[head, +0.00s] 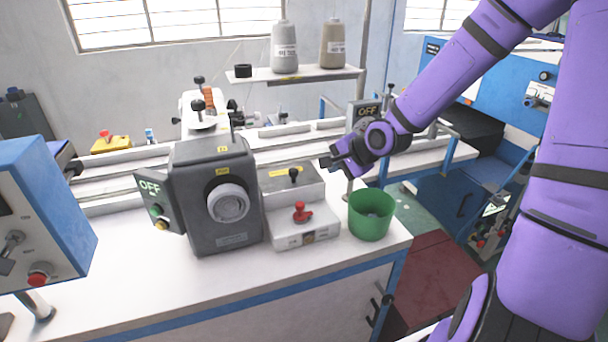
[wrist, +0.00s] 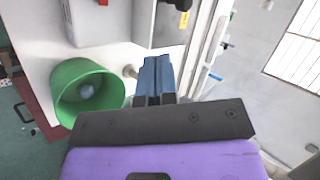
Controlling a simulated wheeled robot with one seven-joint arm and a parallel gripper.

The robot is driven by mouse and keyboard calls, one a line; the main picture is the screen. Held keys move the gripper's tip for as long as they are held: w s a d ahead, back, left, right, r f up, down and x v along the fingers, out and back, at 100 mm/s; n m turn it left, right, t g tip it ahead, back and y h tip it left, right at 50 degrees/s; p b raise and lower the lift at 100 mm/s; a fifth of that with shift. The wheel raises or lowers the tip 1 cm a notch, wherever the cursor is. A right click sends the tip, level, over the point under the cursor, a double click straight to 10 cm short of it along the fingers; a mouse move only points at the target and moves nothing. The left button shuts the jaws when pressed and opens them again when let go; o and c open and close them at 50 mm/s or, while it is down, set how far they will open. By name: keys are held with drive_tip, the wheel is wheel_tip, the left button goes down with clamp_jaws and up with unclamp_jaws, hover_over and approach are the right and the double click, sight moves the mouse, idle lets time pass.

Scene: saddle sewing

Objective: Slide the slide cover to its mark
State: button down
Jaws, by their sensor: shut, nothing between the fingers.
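A grey metal box with a sloped lid (head: 310,190), a black knob and a yellow strip stands on the white bench. I take this lid for the slide cover, but I cannot tell for sure. Its side and black knob also show at the top of the wrist view (wrist: 150,25). My gripper (head: 330,160) is shut and empty, in the air to the right of the knob and above and behind the green cup. In the wrist view its closed fingers (wrist: 157,75) point toward the box, apart from it. A separate mark cannot be made out.
A green cup (head: 370,222) with something small inside stands at the bench's right end. A white box with a red knob (head: 305,230) sits in front of the lid. A dark grey machine (head: 215,220) with a round dial stands to the left. Spools (head: 284,48) stand on a shelf behind.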

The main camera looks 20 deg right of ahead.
drive_tip(key=shift+x, duration=2.3)
approach(295, 180)
drive_tip(key=x, duration=0.4)
drive_tip(key=shift+w+a, duration=0.2)
drive_tip(key=shift+w, duration=0.3)
drive_tip(key=shift+w, duration=0.1)
